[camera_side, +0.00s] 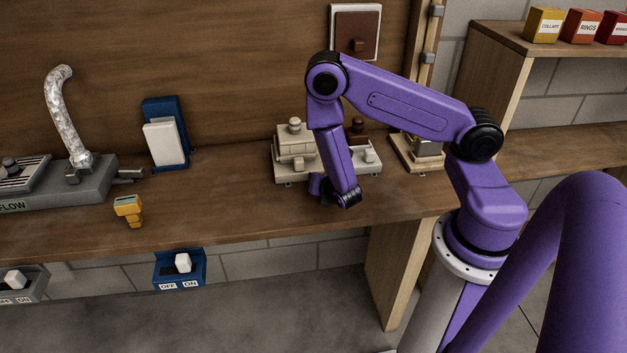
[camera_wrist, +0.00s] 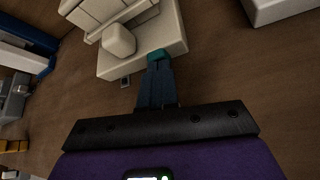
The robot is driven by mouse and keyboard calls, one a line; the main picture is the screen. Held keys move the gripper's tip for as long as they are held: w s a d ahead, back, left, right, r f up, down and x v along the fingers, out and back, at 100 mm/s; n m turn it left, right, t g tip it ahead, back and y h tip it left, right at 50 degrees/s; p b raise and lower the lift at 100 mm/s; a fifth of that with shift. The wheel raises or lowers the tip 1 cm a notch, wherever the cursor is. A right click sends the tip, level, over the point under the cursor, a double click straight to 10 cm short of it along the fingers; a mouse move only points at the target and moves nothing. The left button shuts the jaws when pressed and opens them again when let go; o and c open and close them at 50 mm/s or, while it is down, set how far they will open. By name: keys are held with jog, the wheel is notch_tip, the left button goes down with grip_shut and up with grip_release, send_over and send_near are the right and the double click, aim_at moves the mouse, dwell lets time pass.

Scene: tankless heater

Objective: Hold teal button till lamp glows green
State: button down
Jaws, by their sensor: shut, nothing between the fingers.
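The teal button (camera_wrist: 158,55) shows in the wrist view on the near edge of a cream unit's base (camera_wrist: 172,32). My gripper (camera_wrist: 156,67) has its fingers shut and empty, with the tips at the button. They appear to touch it, but I cannot tell whether it is pressed in. In the side view the cream unit (camera_side: 292,143) stands on the bench behind my arm. A pale rounded cap (camera_side: 295,124) sits on its top, and no green glow shows there. I cannot tell whether this cap is the lamp. My wrist hides the button and fingertips in the side view.
A second pale base (camera_side: 368,161) with a brown top stands close to the right of the cream unit. A blue unit (camera_side: 165,140), a yellow part (camera_side: 129,208) and a grey flow unit (camera_side: 75,187) are to the left. The bench front between them is clear.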

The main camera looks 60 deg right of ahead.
aim_at(322, 206)
dwell(0.5)
jog(key=shift+s+a, duration=2.1)
jog(key=shift+a, duration=0.05)
jog(key=shift+s, duration=0.1)
jog(key=v, duration=1.7)
jog(key=s+a+r+m+g+y, duration=0.2)
jog(key=s+r+m+g+y, duration=0.5)
jog(key=r+m+g, duration=0.3)
notch_tip(322, 206, up, 3)
jog(key=shift+s+r+m, duration=0.25)
jog(key=shift+s+m, duration=0.3)
jog(key=shift+m, duration=0.55)
